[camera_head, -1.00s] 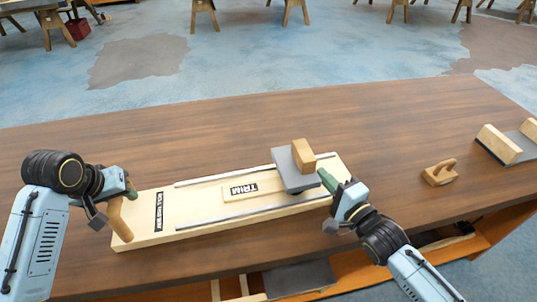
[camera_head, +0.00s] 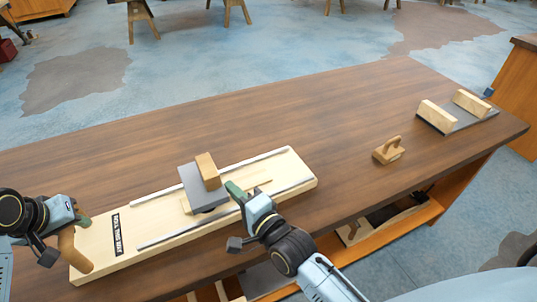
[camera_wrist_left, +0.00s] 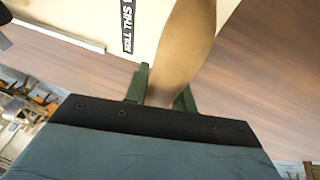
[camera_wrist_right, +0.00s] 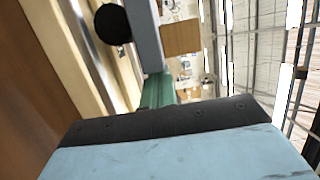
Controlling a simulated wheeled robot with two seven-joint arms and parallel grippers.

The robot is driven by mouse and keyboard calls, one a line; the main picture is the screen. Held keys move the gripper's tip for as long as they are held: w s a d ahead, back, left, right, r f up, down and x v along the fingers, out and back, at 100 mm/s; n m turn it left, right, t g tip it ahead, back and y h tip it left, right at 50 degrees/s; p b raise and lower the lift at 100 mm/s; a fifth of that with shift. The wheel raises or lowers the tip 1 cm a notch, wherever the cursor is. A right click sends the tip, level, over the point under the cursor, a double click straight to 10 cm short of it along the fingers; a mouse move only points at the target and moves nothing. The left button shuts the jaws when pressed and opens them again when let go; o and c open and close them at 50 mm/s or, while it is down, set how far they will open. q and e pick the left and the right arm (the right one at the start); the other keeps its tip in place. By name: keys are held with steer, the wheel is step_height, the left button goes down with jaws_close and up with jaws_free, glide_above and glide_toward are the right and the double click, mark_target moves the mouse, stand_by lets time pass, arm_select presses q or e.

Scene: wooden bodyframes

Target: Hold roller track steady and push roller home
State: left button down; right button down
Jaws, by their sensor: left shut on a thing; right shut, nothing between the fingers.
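The roller track (camera_head: 285,170) is a pale board with two metal rails, lying on the bench. My left gripper (camera_head: 70,228) is shut on the track's upright wooden handle (camera_head: 72,252) at the left end; the handle also shows in the left wrist view (camera_wrist_left: 182,45). The roller (camera_head: 200,190), a grey plate with a wooden block on top, sits on the rails near the middle. My right gripper (camera_head: 234,190) is shut and empty, its fingertips at the roller's right side. In the right wrist view its fingers (camera_wrist_right: 157,90) are close to the grey plate (camera_wrist_right: 145,35); contact is unclear.
A small wooden piece with a handle (camera_head: 388,151) lies right of the track. A grey base with two wooden blocks (camera_head: 457,112) stands at the bench's far right. The bench (camera_head: 290,112) is clear behind the track. A shelf (camera_head: 385,225) lies below its front edge.

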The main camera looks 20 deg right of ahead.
arm_select(q)
steer(key=shift+d, duration=0.45)
arm_select(e)
steer(key=shift+a, duration=0.35)
steer(key=shift+d, duration=0.35)
arm_select(q)
steer(key=shift+a, duration=0.1)
arm_select(e)
steer(key=d, duration=0.3)
steer(key=shift+w, duration=0.1)
steer(key=shift+s+d+f, duration=0.15)
steer(key=shift+s+d, duration=0.5)
steer(key=shift+s, duration=0.05)
arm_select(q)
steer(key=shift+a, duration=0.25)
arm_select(e)
steer(key=v, duration=0.8)
steer(key=shift+s+d, duration=0.2)
arm_select(q)
steer(key=c, duration=1.1)
jaws_free()
